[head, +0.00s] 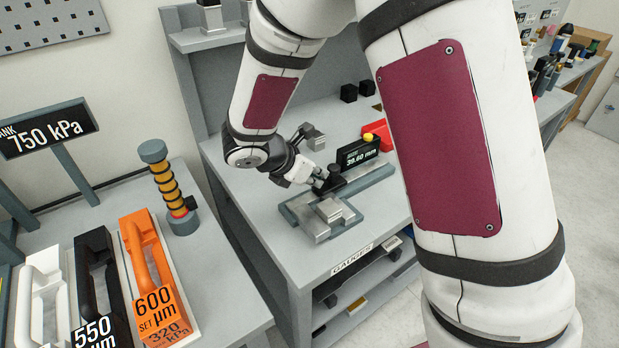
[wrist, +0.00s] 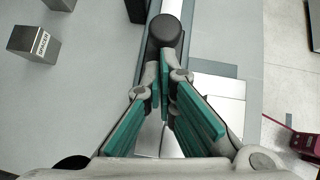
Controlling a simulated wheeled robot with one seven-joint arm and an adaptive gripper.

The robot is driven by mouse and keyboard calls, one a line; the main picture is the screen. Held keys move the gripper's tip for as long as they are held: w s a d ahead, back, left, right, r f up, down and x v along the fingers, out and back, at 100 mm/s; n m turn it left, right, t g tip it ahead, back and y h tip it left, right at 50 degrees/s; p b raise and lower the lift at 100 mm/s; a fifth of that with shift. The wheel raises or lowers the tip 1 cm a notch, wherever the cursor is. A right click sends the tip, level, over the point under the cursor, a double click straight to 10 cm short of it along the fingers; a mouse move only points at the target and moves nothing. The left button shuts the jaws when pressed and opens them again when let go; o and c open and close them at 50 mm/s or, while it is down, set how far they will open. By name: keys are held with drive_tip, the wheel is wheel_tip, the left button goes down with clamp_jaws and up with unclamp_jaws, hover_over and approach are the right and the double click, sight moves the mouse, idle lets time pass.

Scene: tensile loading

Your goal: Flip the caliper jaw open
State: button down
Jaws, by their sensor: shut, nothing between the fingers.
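The caliper sits on the grey bench, with a long metal bar (head: 368,178) and a black display (head: 357,152) that reads 29.60 mm. A dark upright knob (head: 335,174) stands on the bar near its lower-left end; from above it is a round black cap (wrist: 165,30) in the wrist view. My gripper (head: 319,183) is shut and empty, right beside the knob. In the wrist view its teal-padded fingertips (wrist: 164,72) lie just below the cap; I cannot tell whether they touch it. A silver block (head: 329,209) lies at the bar's near end.
A labelled metal block (wrist: 34,42) stands left of the caliper in the wrist view. A red piece (head: 378,135) and small black cubes (head: 349,92) are behind the caliper. The bench front carries a GAUGES label (head: 352,258). A side table (head: 215,262) holds orange, black and white handled pieces.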

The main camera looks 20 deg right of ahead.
sight(334, 168)
drive_tip(key=shift+d, duration=0.1)
drive_tip(key=shift+w+d+b, duration=0.1)
drive_tip(key=shift+w+d, duration=0.2)
drive_tip(key=shift+d, duration=0.55)
drive_tip(key=shift+w+d+b, duration=0.15)
drive_tip(key=shift+w+d, duration=0.15)
drive_tip(key=shift+d, duration=0.55)
drive_tip(key=shift+w+d+b, duration=0.1)
drive_tip(key=shift+w+d, duration=0.2)
drive_tip(key=shift+d, duration=0.55)
drive_tip(key=shift+s+a, duration=0.1)
drive_tip(key=shift+a, duration=0.15)
drive_tip(key=a, duration=0.1)
drive_tip(key=s+a, duration=0.1)
drive_tip(key=s+a+r, duration=0.1)
drive_tip(key=a, duration=0.1)
drive_tip(key=v, duration=0.9)
drive_tip(key=shift+d, duration=0.1)
